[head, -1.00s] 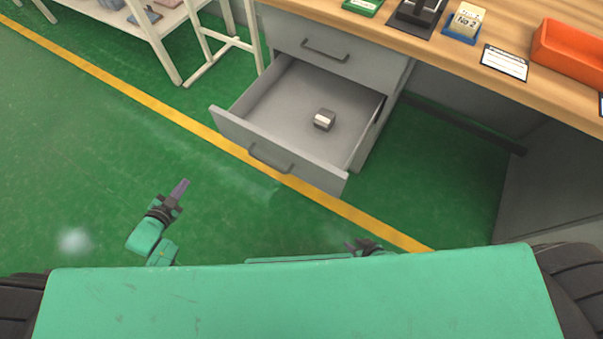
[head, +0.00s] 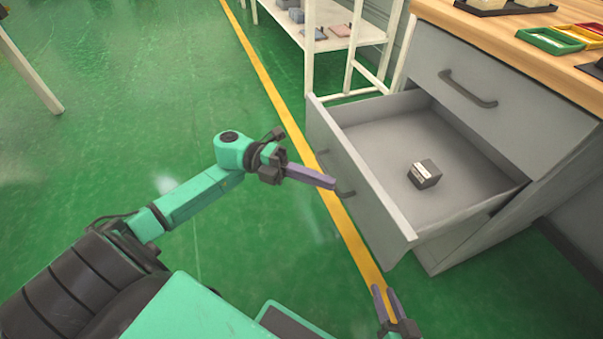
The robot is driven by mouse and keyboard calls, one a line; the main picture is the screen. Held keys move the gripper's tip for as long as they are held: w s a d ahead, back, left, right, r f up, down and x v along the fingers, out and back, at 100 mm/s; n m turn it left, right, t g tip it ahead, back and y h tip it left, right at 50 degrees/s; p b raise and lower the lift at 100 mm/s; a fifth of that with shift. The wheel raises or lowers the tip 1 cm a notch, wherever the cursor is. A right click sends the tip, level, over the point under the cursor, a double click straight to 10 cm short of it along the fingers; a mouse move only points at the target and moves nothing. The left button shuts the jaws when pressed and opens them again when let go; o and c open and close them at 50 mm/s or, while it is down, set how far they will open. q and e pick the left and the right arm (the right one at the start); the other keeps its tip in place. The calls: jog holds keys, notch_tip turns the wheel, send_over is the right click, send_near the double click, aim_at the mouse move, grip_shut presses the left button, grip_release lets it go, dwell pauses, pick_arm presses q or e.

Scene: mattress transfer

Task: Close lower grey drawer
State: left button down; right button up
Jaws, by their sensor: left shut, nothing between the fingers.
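The lower grey drawer (head: 365,195) stands pulled out of the grey cabinet in the head view. Its inside shows, with a small dark grey box with a light label (head: 424,174) on its floor. My left gripper (head: 331,182) is shut and empty.
The upper drawer (head: 500,125) is shut above the open one. A wooden worktop (head: 480,30) with trays lies over the cabinet. A white shelf rack (head: 335,43) stands behind. Green floor with a yellow line (head: 285,115) is clear to the left.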

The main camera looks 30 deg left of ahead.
aim_at(368, 184)
pick_arm(q)
jog(key=w+d, duration=0.1)
jog(key=d, duration=0.1)
jog(key=w+d+b, duration=0.1)
jog(key=shift+w+d+f, duration=0.1)
jog(key=shift+w+d, duration=0.2)
jog(key=shift+d, duration=0.1)
jog(key=shift+w+d, duration=0.3)
jog(key=shift+w, duration=0.05)
pick_arm(e)
jog(key=shift+f, duration=0.85)
pick_arm(q)
jog(key=shift+w+d, duration=0.1)
